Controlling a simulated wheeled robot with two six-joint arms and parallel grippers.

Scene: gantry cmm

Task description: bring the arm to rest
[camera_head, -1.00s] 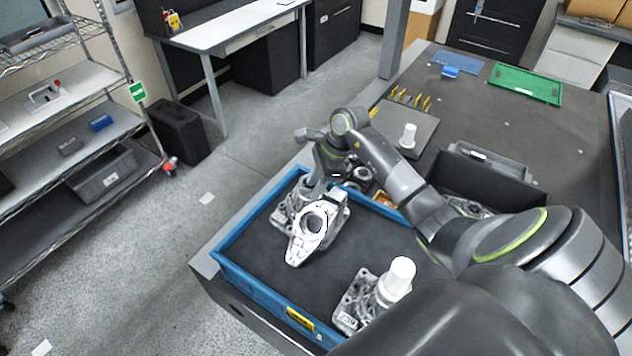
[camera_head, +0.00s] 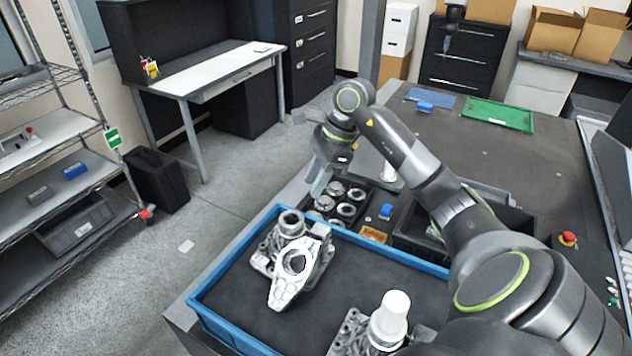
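My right arm comes in from the right and reaches over the blue-rimmed tray. My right gripper (camera_head: 317,184) hangs with its fingers pointing down, above and behind the metal castings at the tray's left. The fingers show nearly edge-on, so I cannot tell if they are open or shut; no held part is visible. A bright metal casting with a round hole (camera_head: 297,264) lies in the blue tray (camera_head: 232,330), beside or over a greyer casting with a ring (camera_head: 290,222). The gripper appears apart from both. My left gripper is not in view.
A casting with a white cylinder (camera_head: 394,318) stands at the tray's front. Several metal rings sit in a dark holder (camera_head: 326,205) behind the tray. A black bin (camera_head: 515,215) is partly behind my arm. A red button (camera_head: 568,238) is at right.

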